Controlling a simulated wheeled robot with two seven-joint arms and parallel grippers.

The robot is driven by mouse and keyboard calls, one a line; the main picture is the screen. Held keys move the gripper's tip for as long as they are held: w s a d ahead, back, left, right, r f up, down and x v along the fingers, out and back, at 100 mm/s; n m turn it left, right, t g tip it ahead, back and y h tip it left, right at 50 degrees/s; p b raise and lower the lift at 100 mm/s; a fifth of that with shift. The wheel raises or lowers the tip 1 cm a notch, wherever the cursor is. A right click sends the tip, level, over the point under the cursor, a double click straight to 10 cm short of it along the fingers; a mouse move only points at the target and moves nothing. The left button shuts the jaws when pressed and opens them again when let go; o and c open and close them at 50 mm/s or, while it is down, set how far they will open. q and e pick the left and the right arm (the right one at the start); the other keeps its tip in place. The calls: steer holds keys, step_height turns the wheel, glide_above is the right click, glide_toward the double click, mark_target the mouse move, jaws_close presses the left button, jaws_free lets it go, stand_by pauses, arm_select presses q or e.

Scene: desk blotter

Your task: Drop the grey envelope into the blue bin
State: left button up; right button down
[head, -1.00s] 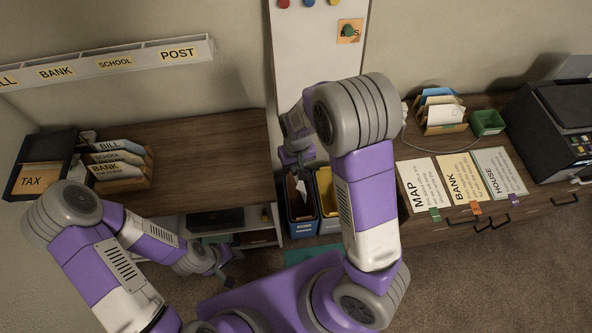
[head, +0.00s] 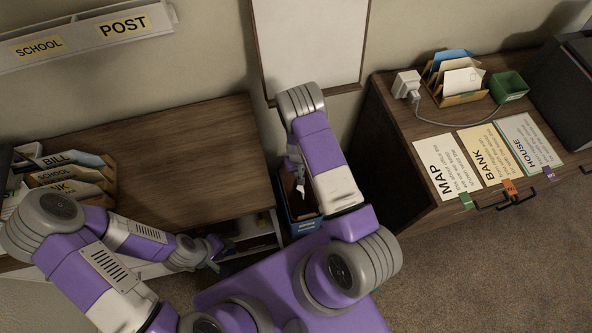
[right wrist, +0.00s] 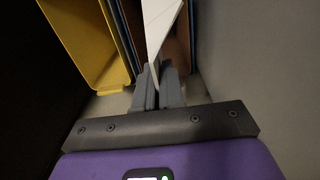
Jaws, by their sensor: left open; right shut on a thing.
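The blue bin (head: 303,228) stands on the floor in the gap between the two wooden units. My right gripper (head: 298,183) points down over it, partly hidden by my arm. In the right wrist view the right gripper (right wrist: 158,85) is shut on a pale grey-white envelope (right wrist: 160,18). The envelope hangs at the mouth of the blue bin, between its blue walls (right wrist: 192,35); how deep it reaches I cannot tell. A small pale part of it shows in the head view (head: 300,196). My left gripper (head: 216,256) is open and empty, low in front of the left unit.
A yellow bin (right wrist: 80,38) stands beside the blue one in the right wrist view. The left desk (head: 180,150) holds labelled letter sorters. Desk edges flank the narrow bin space.

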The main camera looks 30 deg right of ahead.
steer(key=shift+s, duration=0.1)
stand_by(0.3)
steer(key=shift+f+b, duration=1.9)
steer(key=shift+f, duration=0.2)
stand_by(0.4)
steer(key=shift+f+b, duration=0.35)
steer(key=shift+f, duration=0.85)
step_height(320, 180, down, 7)
steer(key=shift+f, duration=0.15)
stand_by(0.8)
